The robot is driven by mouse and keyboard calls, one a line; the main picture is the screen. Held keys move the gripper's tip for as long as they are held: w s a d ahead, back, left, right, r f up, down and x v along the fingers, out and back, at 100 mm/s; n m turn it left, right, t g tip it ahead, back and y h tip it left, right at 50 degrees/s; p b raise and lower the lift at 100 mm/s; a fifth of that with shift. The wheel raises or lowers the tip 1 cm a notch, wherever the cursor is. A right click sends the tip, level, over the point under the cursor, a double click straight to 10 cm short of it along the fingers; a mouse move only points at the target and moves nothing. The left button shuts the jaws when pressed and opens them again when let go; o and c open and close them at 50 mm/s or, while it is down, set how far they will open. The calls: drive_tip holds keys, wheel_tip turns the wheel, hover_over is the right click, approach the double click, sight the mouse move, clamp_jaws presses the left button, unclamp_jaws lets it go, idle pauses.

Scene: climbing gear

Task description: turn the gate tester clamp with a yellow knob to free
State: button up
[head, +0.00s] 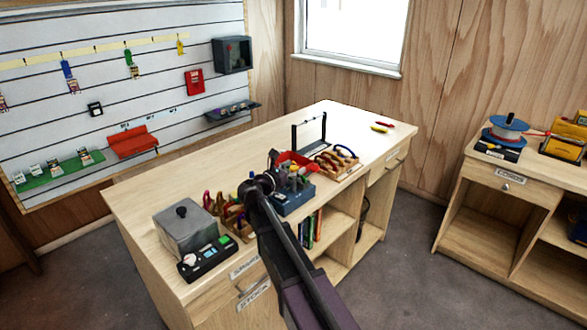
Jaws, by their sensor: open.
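My arm reaches over the workbench from the bottom of the head view. My dark gripper (271,165) is at its far end, above the middle of the bench, beside a blue box (291,204) with several upright pegs or knobs. The gripper is open and seen from behind; I see nothing held in it. I cannot make out for certain which thing is the gate tester clamp. No yellow knob is clear; the gripper and arm hide part of the blue box and its surroundings.
A grey lidded box (182,232) and a black panel with knobs (206,259) stand at the bench's near left. A red tray (297,158), a wooden rack (334,163) and a black frame (309,133) stand farther back. The bench's far right is mostly clear.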

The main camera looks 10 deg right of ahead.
clamp_jaws()
